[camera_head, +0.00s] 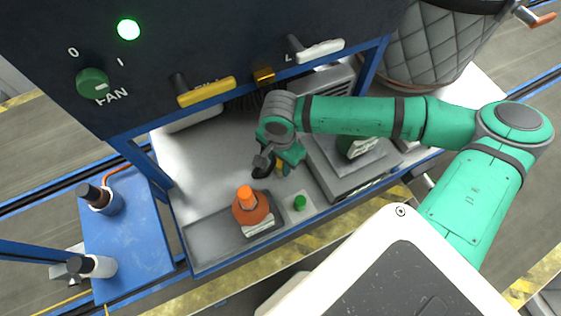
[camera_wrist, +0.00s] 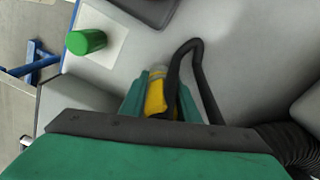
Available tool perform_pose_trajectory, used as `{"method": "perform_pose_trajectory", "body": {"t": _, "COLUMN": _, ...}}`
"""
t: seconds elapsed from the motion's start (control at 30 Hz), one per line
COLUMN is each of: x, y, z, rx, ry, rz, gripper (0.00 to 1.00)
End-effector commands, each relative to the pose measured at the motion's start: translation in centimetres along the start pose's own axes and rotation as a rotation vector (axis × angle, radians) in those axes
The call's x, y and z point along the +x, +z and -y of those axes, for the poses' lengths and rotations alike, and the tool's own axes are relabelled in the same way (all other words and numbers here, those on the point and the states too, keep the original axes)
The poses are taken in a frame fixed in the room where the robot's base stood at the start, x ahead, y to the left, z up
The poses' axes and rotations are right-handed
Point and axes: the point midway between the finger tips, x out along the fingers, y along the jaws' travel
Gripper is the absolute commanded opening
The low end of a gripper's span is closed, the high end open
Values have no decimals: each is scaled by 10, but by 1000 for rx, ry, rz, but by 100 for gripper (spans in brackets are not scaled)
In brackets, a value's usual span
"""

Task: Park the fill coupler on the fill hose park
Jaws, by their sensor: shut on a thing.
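My gripper (camera_head: 284,165) is low over the grey deck and shut on the yellow fill coupler (camera_wrist: 155,94). In the wrist view the coupler sits between the two teal fingers, with a pale grey end. A black hose (camera_wrist: 200,75) loops up beside the coupler. In the head view the gripper mostly hides the coupler. A green peg (camera_head: 299,203) on a white square plate stands a little in front and right of the gripper; it also shows in the wrist view (camera_wrist: 87,41). No label shows which fixture is the fill hose park.
A grey stepped box (camera_head: 345,178) stands close on the right. The dark control panel (camera_head: 200,45) with yellow and white handles overhangs the back. Bare deck lies left of the gripper.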

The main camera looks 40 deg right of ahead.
Motion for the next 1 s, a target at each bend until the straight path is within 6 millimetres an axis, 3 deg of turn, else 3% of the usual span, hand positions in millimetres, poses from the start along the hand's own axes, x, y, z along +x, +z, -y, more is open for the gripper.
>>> {"method": "perform_pose_trajectory", "body": {"t": 0.13, "x": 3, "y": 0, "z": 0, "rx": 0, "ry": 0, "rz": 0, "gripper": 0}}
{"method": "perform_pose_trajectory", "body": {"t": 0.17, "x": 3, "y": 0, "z": 0, "rx": 0, "ry": 0, "rz": 0, "gripper": 33}}
{"method": "perform_pose_trajectory", "body": {"t": 0.23, "x": 3, "y": 0, "z": 0, "rx": 0, "ry": 0, "rz": 0, "gripper": 50}}
{"method": "perform_pose_trajectory", "body": {"t": 0.63, "x": -3, "y": -1, "z": 0, "rx": 0, "ry": 0, "rz": -2, "gripper": 50}}
{"method": "perform_pose_trajectory", "body": {"t": 1.0, "x": -66, "y": -1, "z": 0, "rx": 0, "ry": 0, "rz": -4, "gripper": 50}}
